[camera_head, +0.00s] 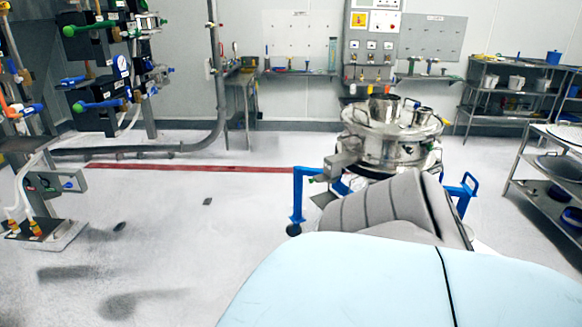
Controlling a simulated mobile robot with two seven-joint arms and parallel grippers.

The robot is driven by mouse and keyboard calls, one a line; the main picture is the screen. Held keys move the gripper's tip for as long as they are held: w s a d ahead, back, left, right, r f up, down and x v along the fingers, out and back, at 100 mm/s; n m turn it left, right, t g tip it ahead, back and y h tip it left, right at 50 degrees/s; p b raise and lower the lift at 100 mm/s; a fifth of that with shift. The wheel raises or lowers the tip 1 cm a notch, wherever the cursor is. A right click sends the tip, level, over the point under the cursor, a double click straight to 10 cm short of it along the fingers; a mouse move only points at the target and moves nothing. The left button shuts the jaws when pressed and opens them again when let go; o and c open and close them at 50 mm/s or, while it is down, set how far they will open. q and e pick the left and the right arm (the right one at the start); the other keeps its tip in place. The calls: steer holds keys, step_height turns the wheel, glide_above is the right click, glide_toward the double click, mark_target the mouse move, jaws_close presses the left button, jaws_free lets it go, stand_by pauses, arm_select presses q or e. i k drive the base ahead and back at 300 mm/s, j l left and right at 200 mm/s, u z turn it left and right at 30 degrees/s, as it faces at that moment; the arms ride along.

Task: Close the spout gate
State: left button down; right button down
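The powder sifter (385,145) is a round, shiny steel vessel with ports on its lid, right of centre in the head view. It stands in a blue frame (298,195) with a caster at the left leg. Large grey and pale blue shapes close to the camera hide its lower front. I cannot make out the spout gate. A grey block with a green tip (318,179) sticks out low on the sifter's left side; I cannot tell what it is. Neither of my grippers is in view.
Piping with valves and gauges (105,95) stands at the left, with a small control box (55,181) below. Steel shelves (548,180) stand at the right. A wall bench (240,82) and panels line the back. The floor (190,220) left of the sifter is mostly clear.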

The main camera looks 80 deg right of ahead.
mark_target(323, 177)
steer(key=i+l+z, duration=0.1)
steer(key=i+z, duration=0.7)
steer(key=i+j+z, duration=0.15)
steer(key=i+z, duration=0.2)
steer(key=i+l+z, duration=0.1)
steer(key=i+z, duration=0.7)
steer(key=i+j+z, duration=0.25)
steer(key=i+z, duration=1.05)
steer(key=i+j+z, duration=0.15)
steer(key=z, duration=0.3)
steer(key=i+z, duration=0.1)
steer(key=z, duration=1.05)
